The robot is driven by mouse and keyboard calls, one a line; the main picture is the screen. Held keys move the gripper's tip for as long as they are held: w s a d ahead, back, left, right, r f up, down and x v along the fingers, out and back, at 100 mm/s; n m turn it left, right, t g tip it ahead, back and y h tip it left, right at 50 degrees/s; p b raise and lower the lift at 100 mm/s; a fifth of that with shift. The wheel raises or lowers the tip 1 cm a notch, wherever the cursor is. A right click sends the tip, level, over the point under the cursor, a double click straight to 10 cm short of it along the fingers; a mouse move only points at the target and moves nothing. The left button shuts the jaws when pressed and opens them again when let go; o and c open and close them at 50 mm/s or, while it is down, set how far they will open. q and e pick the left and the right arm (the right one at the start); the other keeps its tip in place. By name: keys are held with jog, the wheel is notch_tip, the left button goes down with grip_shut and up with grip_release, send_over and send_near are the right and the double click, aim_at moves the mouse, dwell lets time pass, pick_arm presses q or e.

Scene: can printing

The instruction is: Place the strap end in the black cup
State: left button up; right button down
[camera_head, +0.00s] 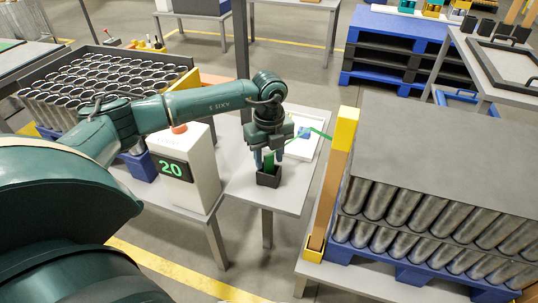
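My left gripper (269,158) points down over the small table, just above the black cup (268,180). The cup stands upright near the table's front edge. A bright green strap end (269,162) shows between the fingers, with its lower part at the cup's mouth. Whether the fingers press on it or stand apart from it I cannot tell. A thin green strap (315,131) runs from behind the gripper to the right, toward the wooden post at the loaded pallet. The cup's inside is mostly hidden. My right gripper is not in view.
A white device reading 20 (187,168) stands left of the cup. A white tray (302,144) lies behind the gripper. A pallet of metal cans with a grey top sheet (440,150) and a yellow-cornered post (345,130) stand at right. A crate of cans (100,80) is at left.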

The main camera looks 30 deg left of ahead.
pick_arm(q)
jog(key=shift+o, duration=0.3)
jog(key=shift+r, duration=0.3)
notch_tip(320, 180, up, 12)
jog(key=shift+p, duration=0.4)
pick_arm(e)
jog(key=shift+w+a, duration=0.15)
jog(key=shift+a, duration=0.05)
